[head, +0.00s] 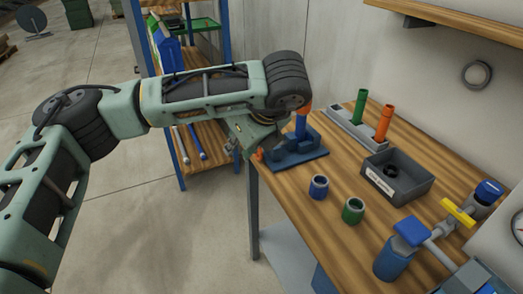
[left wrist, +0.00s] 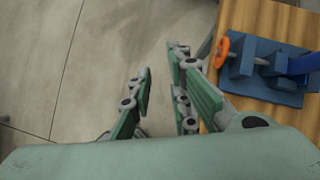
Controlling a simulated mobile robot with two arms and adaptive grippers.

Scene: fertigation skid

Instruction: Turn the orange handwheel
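The orange handwheel (left wrist: 222,52) sits on the end of a blue vise (left wrist: 250,97) at the bench edge in the left wrist view. In the head view only a small part of the handwheel (head: 260,154) shows beside the vise (head: 300,152); my left arm covers part of this area. A blue pipe (head: 301,124) with an orange top stands upright at the vise. My left gripper (left wrist: 160,65) is open and empty, with its fingers apart over the floor, to the left of the handwheel and not touching it. It also shows in the head view (head: 240,142), partly hidden. My right gripper is out of view.
On the bench (head: 310,226) stand blue and green rings (head: 353,210), a grey bin (head: 405,186), a rack with green and orange pipes (head: 355,130), and a yellow-handled valve (head: 458,212). A blue-posted shelf (head: 182,165) is behind my arm. Floor left of the bench is clear.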

